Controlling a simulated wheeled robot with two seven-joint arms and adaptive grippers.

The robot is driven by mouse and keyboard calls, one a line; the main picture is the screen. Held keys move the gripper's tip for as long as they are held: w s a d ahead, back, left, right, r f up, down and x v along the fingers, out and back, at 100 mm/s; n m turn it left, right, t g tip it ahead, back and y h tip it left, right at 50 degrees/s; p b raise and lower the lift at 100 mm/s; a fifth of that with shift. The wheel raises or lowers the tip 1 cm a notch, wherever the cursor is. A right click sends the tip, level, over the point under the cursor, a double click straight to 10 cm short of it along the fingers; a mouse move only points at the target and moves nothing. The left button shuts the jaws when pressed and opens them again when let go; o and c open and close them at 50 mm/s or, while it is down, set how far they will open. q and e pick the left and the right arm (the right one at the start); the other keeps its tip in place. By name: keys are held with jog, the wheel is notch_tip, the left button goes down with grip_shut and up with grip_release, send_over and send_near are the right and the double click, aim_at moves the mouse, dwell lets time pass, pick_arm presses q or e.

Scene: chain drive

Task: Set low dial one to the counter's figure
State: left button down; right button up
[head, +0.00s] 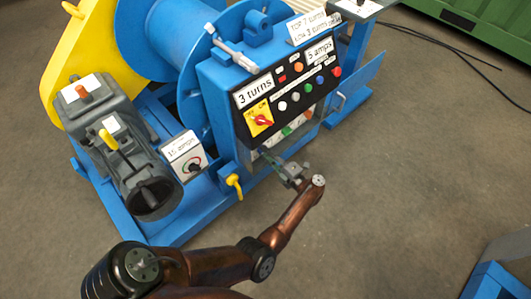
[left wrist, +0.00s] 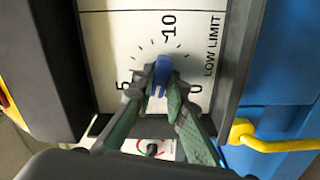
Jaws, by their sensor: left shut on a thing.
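The counter (head: 254,92) on the blue winch's black panel reads "3 turns". The dial plate marked "LOW LIMIT" (left wrist: 212,45) fills the left wrist view, with figures 0, 5 and 10 around it. Its blue knob (left wrist: 161,75) stands nearly upright in that view, its upper end towards the 10 side. I cannot tell which end is the pointer. My left gripper (left wrist: 160,92) is shut on the knob, one finger on each side. In the head view my left gripper (head: 280,165) reaches under the panel, and the dial is mostly hidden. My right gripper is not in view.
A sign (head: 314,27) on top appears to read "TOP 7 turns, LOW 3 turns". A yellow hook (head: 235,184) sticks out close to my gripper. A box marked "15 amps" (head: 182,148) and a grey motor (head: 130,150) stand left.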

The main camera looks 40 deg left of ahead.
pick_arm(q)
jog(key=c, duration=1.9)
grip_release()
jog(key=shift+c, duration=0.2)
jog(key=d, duration=1.2)
jog(key=shift+s, duration=0.45)
